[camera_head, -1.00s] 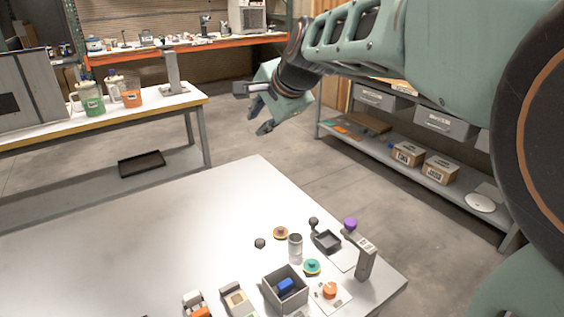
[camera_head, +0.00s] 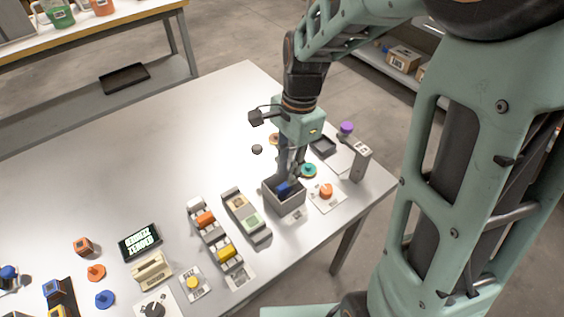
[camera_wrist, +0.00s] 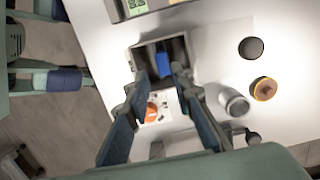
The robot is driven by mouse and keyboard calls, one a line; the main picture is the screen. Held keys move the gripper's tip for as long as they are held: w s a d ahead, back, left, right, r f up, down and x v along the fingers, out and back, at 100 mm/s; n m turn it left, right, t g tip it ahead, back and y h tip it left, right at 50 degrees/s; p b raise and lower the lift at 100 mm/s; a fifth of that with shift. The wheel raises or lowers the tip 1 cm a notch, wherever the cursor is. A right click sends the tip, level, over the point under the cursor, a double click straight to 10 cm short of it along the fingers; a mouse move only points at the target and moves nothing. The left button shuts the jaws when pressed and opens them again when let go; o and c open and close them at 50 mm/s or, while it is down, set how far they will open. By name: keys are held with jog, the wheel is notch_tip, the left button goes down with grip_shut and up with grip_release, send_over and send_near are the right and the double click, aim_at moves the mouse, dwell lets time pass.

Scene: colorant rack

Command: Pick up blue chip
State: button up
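A small blue chip (camera_head: 283,187) lies inside an open grey box (camera_head: 288,206) near the right end of the table. In the wrist view the blue chip (camera_wrist: 163,65) is by the back of the grey box (camera_wrist: 134,57). My gripper (camera_head: 288,172) points down into or just over the box and partly covers its far side. In the wrist view my gripper (camera_wrist: 157,78) has its two fingers well apart, with nothing held. The chip shows beyond and between the tips. I cannot tell if the fingers touch the box.
Beside the box are an orange knob on a white card (camera_head: 326,191), a teal disc (camera_head: 309,171), and a grey stand (camera_head: 360,161). A segmented tray (camera_head: 247,217) stands left of it. A blue knob (camera_head: 105,299) lies at the front left. The table's back middle is clear.

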aim_at(284, 186)
jog(key=f, duration=0.4)
jog(key=a+f, duration=0.1)
jog(key=f, duration=0.2)
jog(key=shift+f+b, duration=0.1)
jog(key=shift+b, duration=0.2)
jog(key=shift+c, duration=0.7)
grip_shut()
